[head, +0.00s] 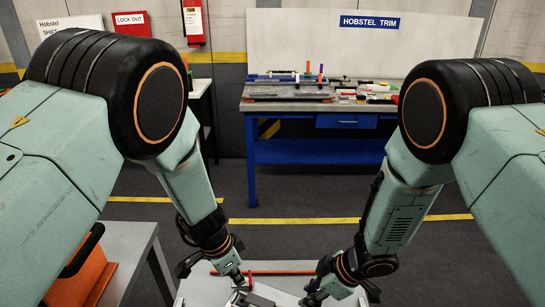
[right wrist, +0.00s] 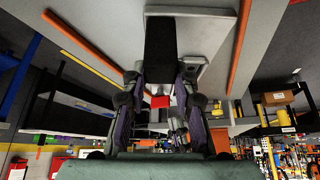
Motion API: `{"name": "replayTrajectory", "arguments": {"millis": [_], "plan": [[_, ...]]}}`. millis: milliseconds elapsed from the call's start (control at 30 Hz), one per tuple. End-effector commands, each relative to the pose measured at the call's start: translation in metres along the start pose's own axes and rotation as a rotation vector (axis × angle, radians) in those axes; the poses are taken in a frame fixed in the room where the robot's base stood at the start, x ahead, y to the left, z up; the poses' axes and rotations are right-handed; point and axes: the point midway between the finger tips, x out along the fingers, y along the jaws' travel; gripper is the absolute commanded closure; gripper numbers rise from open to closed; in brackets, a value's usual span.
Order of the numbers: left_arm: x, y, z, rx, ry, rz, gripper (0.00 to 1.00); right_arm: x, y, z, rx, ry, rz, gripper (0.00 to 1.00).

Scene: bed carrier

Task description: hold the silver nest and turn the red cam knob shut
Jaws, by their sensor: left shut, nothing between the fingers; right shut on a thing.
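The silver nest (head: 256,299) is a small grey metal piece at the bottom edge of the head view, partly cut off. My left gripper (head: 239,281) is shut and empty, just above and left of it. My right gripper (head: 314,297) is low on the right side of the same grey bench. In the right wrist view, the right gripper (right wrist: 160,82) has its fingers on both sides of a dark block (right wrist: 160,45). A small red piece (right wrist: 160,101) shows between the fingers; I cannot tell whether it is the cam knob.
An orange-red bar (head: 278,272) lies across the grey bench (head: 198,290) behind the grippers. An orange case (head: 85,278) stands at the lower left. A blue workbench (head: 320,150) with tools stands across the open floor.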

Motion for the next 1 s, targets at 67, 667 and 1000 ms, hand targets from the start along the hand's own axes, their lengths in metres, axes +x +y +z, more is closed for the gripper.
{"name": "replayTrajectory", "arguments": {"millis": [67,667,1000], "plan": [[-0.009,0.0,-0.002,0.001,0.0,-0.001,1.0,0.0,0.0,0.0,0.0,0.0,0.001,1.0],[-0.034,0.0,-0.008,0.0,-0.001,0.001,1.0,0.0,0.0,0.0,0.0,0.0,0.0,1.0],[-0.043,-0.027,-0.008,-0.002,0.001,0.002,1.0,0.0,0.0,0.0,0.0,0.001,0.0,1.0]]}}
